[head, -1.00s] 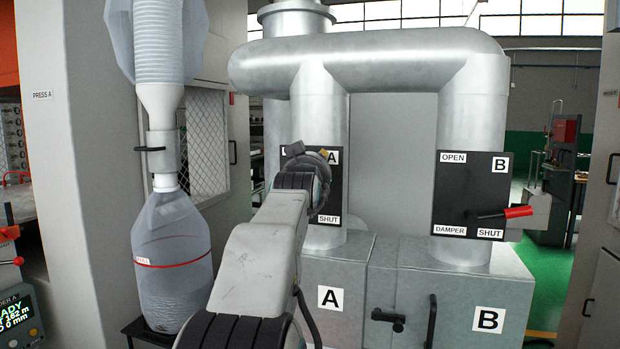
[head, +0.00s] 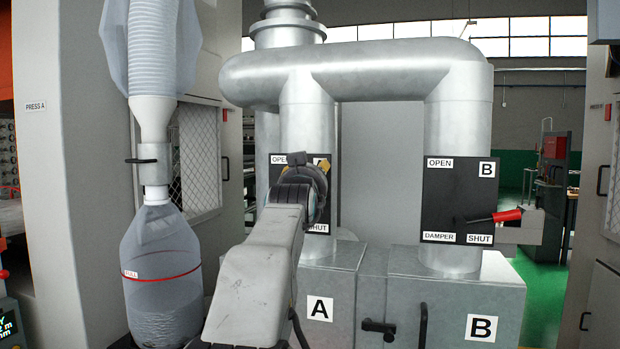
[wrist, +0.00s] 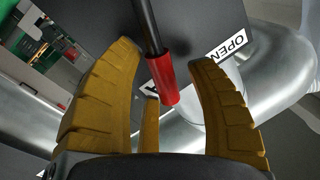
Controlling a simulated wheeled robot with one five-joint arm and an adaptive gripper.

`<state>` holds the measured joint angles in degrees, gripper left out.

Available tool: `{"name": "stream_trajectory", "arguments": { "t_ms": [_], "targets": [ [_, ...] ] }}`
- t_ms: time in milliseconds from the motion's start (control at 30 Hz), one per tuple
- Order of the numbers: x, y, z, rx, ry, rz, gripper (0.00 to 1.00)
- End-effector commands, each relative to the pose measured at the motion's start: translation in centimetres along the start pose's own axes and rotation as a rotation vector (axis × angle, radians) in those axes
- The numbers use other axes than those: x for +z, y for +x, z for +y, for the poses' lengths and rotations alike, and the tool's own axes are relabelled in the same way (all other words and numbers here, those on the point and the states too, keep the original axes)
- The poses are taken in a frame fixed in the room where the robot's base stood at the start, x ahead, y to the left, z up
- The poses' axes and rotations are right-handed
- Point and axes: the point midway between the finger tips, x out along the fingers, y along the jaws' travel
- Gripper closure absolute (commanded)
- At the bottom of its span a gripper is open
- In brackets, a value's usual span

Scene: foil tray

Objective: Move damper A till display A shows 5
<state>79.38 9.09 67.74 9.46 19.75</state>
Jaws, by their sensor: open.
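Damper A's black plate (head: 322,212) is on the left duct in the head view, with OPEN at its top and SHUT at its bottom. My gripper (head: 324,166) is in front of the plate and hides much of it, including the lever. In the wrist view, damper A's lever is a black rod with a red grip (wrist: 162,80). The OPEN label is to the right of the grip. I cannot make out display A.
Damper B's plate (head: 460,185) is to the right, its red-tipped lever (head: 507,215) pointing right near SHUT. Boxes A (head: 340,305) and B (head: 500,300) stand below the ducts. A clear collection bag (head: 160,255) hangs to the left. A partly cut-off screen (head: 8,328) is at lower left.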

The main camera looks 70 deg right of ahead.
Motion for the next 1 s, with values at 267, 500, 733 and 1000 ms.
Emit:
{"name": "stream_trajectory", "arguments": {
  "t_ms": [267, 500, 733, 1000],
  "targets": [
    [-0.1, -0.1, 0.0, -0.001, 0.0, 0.002, 0.45],
    [-0.2, -1.3, -0.1, -0.001, 0.0, 0.004, 0.45],
    [-0.2, -4.5, -0.1, -0.001, 0.0, 0.004, 0.45],
    [-0.1, -8.7, -0.1, -0.001, 0.0, 0.003, 0.45]
  ]
}}
